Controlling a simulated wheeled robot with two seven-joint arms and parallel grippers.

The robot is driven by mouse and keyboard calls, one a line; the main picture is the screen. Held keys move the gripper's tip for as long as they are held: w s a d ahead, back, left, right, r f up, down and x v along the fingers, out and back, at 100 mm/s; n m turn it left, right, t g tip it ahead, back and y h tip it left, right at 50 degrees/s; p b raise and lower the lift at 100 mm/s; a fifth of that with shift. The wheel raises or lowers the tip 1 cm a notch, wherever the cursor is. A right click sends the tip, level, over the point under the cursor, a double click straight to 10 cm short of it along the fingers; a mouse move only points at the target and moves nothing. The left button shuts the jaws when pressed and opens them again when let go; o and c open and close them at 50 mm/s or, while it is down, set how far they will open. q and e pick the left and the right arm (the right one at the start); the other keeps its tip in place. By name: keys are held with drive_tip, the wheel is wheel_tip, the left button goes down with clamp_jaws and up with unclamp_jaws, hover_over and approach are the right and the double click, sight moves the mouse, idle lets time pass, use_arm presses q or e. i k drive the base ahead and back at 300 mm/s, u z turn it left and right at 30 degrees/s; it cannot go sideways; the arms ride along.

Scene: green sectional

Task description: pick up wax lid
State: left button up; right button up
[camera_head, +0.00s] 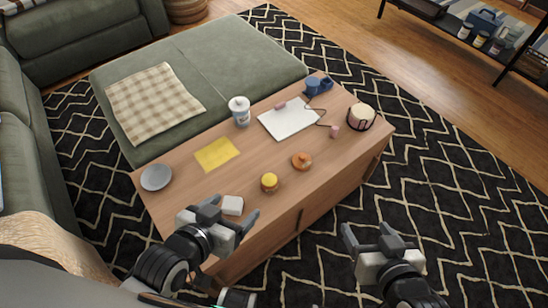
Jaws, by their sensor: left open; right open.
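No thing is clearly marked as the wax lid. A small round orange piece with a knob on top (302,161) lies on the wooden table (190,182), right of its middle, and looks most like a lid. A small jar with a yellow top (269,182) stands to its left, nearer the front edge. My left gripper (230,212) is open at the table's front left, with a small white block (232,205) showing between its fingers; I cannot tell if they touch. My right gripper (367,232) is open and empty, over the rug in front of the table.
On the table are a grey plate (156,177), a yellow sheet (217,154), a white lidded canister (240,111), a white clipboard (289,119), blue cups (318,85) and a round pinkish container (361,117). A green sofa (235,60) stands behind. Patterned rug (470,200) lies clear to the right.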

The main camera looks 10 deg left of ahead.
sight(301, 162)
drive_tip(key=u, duration=1.6)
drive_tip(key=k, duration=0.45)
drive_tip(key=z, duration=1)
drive_tip(key=i, duration=0.5)
drive_tip(key=k, duration=0.4)
